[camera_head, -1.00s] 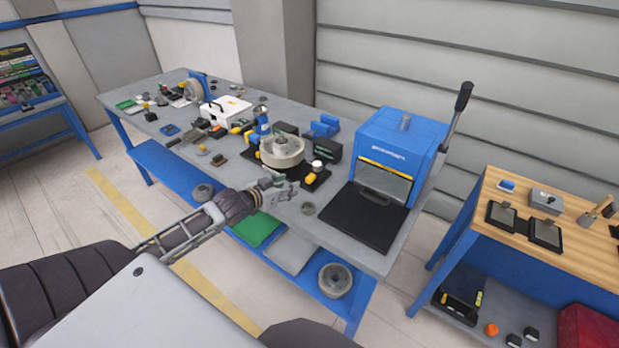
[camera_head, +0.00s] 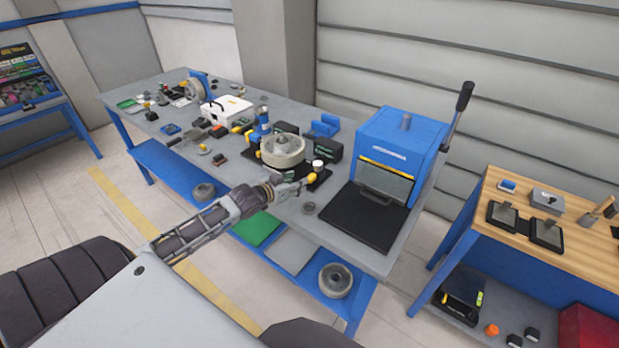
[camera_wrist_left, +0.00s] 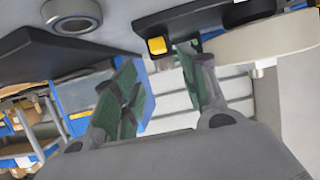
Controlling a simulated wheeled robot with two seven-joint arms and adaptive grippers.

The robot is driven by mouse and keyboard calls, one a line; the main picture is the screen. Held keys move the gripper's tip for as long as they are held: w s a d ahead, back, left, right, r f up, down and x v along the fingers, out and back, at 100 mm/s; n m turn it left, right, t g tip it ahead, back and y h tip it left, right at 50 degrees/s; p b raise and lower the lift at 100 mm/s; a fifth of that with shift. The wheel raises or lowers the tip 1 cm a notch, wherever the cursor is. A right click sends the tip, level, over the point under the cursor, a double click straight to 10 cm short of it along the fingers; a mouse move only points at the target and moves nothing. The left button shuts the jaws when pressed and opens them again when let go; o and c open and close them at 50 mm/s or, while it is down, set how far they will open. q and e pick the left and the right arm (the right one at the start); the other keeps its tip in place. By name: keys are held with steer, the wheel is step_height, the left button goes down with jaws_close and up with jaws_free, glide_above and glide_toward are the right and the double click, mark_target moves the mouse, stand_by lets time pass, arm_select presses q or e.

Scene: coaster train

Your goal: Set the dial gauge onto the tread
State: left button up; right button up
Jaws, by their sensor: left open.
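The grey wheel (camera_head: 282,152) lies flat on a black base on the workbench, its tread facing outward around the rim. At its right front is a small white-topped part with yellow (camera_head: 318,166), which looks like the dial gauge; its face is too small to read. My left gripper (camera_head: 298,186) is open, just in front of this part and below the wheel in the picture. In the left wrist view, the two green-padded fingers (camera_wrist_left: 163,75) are apart with nothing between them. A yellow block (camera_wrist_left: 157,45) on a black base shows just beyond them, beside the pale wheel (camera_wrist_left: 265,42). My right gripper is out of view.
A blue press (camera_head: 400,140) with a black plate (camera_head: 362,215) stands to the right. Tools and a white case (camera_head: 226,110) crowd the left. A wooden-topped bench (camera_head: 510,240) stands at far right.

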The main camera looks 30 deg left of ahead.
mark_target(311, 176)
arm_select(q)
steer(key=shift+x, duration=4.65)
steer(key=shift+d, duration=0.1)
jaws_close()
